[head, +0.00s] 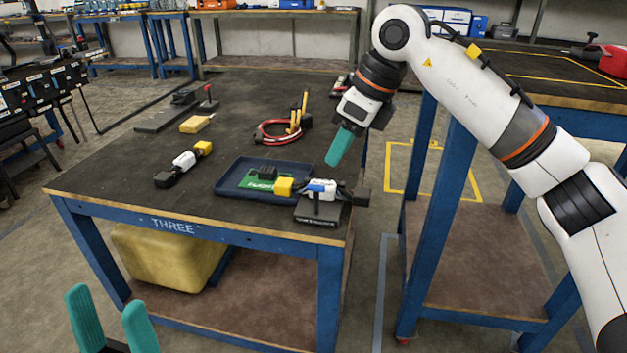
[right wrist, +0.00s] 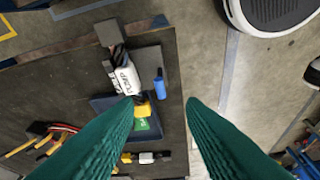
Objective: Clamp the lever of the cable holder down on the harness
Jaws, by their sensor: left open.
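The cable holder (head: 318,211) is a dark block at the table's front right corner; its grey plate (right wrist: 148,62) shows in the right wrist view. Its blue lever (right wrist: 158,84) shows beside the harness there, not across it; its exact tilt is unclear. The harness (head: 300,186) lies over the holder, with a white "PUMP" sleeve (right wrist: 126,78), a yellow connector (head: 284,187) and a black end (head: 360,196). My right gripper (head: 332,161) is open and empty above and behind the holder, fingers pointing down. My left gripper (head: 110,304) is open and empty in front of the table.
A blue tray (head: 228,191) with a green board adjoins the holder's left side. A second harness (head: 184,162), a yellow-handled tool (head: 197,123) and a red and black cable coil (head: 275,133) lie further back. Another blue-framed table (head: 530,85) stands to the right.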

